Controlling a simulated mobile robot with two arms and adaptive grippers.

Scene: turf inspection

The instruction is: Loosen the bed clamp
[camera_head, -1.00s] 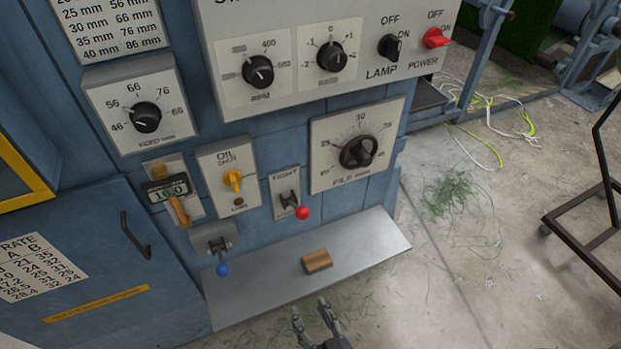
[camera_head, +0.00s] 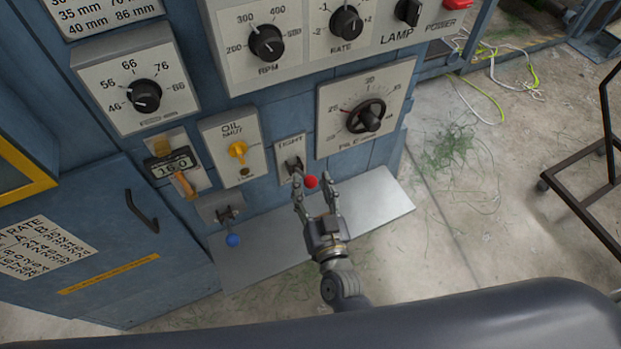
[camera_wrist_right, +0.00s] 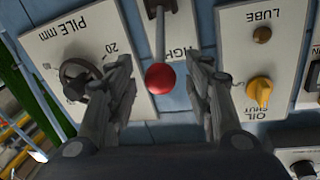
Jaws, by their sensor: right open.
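The clamp lever with a red ball knob (camera_head: 311,182) sits on a small plate marked TIGHT (camera_head: 291,150). In the right wrist view the red knob (camera_wrist_right: 160,78) hangs at the end of a grey rod, between the spread fingers. My right gripper (camera_head: 316,190) is open in front of the lever, one finger on each side of the knob. In the right wrist view the gripper (camera_wrist_right: 162,70) shows gaps between the knob and both fingers. I see no contact. My left gripper is not in view.
A blue-knobbed lever (camera_head: 232,239) is at lower left. The yellow oil knob (camera_head: 237,149) and pile dial (camera_head: 368,117) flank the clamp plate. A metal shelf (camera_head: 375,205) juts out below. A cart frame (camera_head: 585,165) stands at right.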

